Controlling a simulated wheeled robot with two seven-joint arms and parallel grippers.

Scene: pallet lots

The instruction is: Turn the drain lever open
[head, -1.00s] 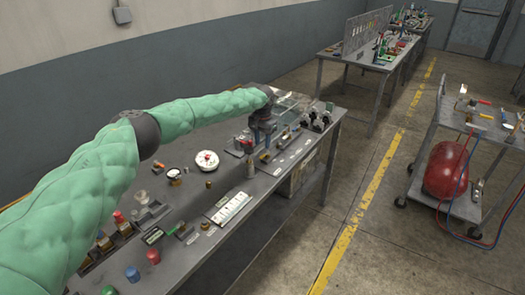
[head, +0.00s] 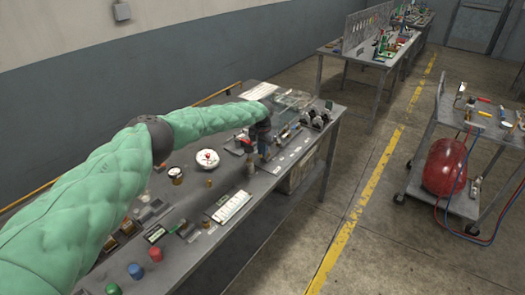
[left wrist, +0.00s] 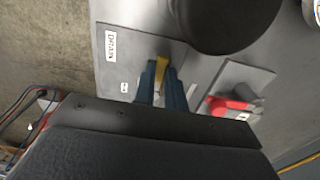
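The drain lever (left wrist: 161,68) is a narrow yellow handle on a grey plate (left wrist: 118,72) with a white DRAIN label (left wrist: 111,46), seen in the left wrist view. My left gripper (left wrist: 160,88) has its two blue fingers on either side of the lever, close together, with the yellow filling the narrow gap. They look shut on it. The lever's lower part and pivot are hidden by the fingers and my wrist. In the head view my left gripper (head: 264,150) points down at the far part of the bench and hides the lever. My right gripper is not in view.
A red-handled lever (left wrist: 234,104) sits on a separate plate beside the drain plate. The bench (head: 215,262) also carries a white round gauge (head: 207,159), a white sheet (head: 232,206) and several coloured caps. A cart with a red tank (head: 444,166) stands at right across open floor.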

